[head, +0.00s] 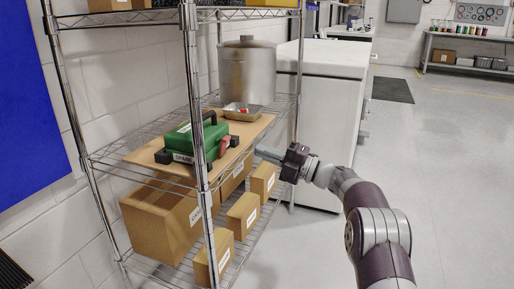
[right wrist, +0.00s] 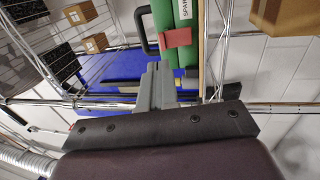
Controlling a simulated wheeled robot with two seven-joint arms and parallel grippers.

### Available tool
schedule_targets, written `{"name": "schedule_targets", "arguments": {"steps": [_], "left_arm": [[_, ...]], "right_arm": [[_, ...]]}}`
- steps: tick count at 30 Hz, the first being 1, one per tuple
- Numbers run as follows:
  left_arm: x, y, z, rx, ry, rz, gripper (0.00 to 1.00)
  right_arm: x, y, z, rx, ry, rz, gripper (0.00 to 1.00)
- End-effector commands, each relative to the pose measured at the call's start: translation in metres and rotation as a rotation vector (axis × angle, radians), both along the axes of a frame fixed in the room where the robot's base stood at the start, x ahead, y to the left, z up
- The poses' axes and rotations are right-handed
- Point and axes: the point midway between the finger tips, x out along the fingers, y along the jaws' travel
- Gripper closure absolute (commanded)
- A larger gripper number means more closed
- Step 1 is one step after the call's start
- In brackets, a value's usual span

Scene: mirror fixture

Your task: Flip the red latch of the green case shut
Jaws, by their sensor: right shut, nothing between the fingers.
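The green case (head: 190,137) lies on a wooden board (head: 247,129) on the wire rack's middle shelf. Its red latch (head: 224,146) is on the side facing my right gripper and seems to stick out; how far it is turned is hard to tell. My right gripper (head: 259,151) is shut and empty, a short way right of the latch, pointing at the case. In the right wrist view the shut fingers (right wrist: 154,82) are just below and left of the red latch (right wrist: 177,38) on the green case (right wrist: 187,12), apparently apart from it. My left gripper is not in view.
A rack post (head: 196,100) stands in front of the case. A metal pot (head: 247,70) and a small tray (head: 242,112) are behind it on the shelf. Cardboard boxes (head: 160,222) fill the shelf below. The floor at right is clear.

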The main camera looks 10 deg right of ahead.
Motion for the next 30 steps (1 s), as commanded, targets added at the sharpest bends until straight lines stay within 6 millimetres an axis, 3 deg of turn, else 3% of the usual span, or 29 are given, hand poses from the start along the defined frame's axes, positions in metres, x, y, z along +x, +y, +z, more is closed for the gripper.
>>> {"name": "schedule_targets", "arguments": {"steps": [6,11,27,30], "left_arm": [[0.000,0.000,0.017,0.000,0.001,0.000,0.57],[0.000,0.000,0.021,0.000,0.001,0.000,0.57],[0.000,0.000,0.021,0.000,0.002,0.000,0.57],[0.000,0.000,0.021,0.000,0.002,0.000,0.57]], "right_arm": [[-0.023,-0.035,-0.007,0.001,0.003,-0.001,1.00],[-0.034,-0.051,-0.012,0.001,0.001,0.000,1.00],[-0.037,-0.056,-0.016,0.002,0.002,0.002,1.00],[-0.024,-0.064,-0.021,0.013,0.066,-0.066,1.00]]}}
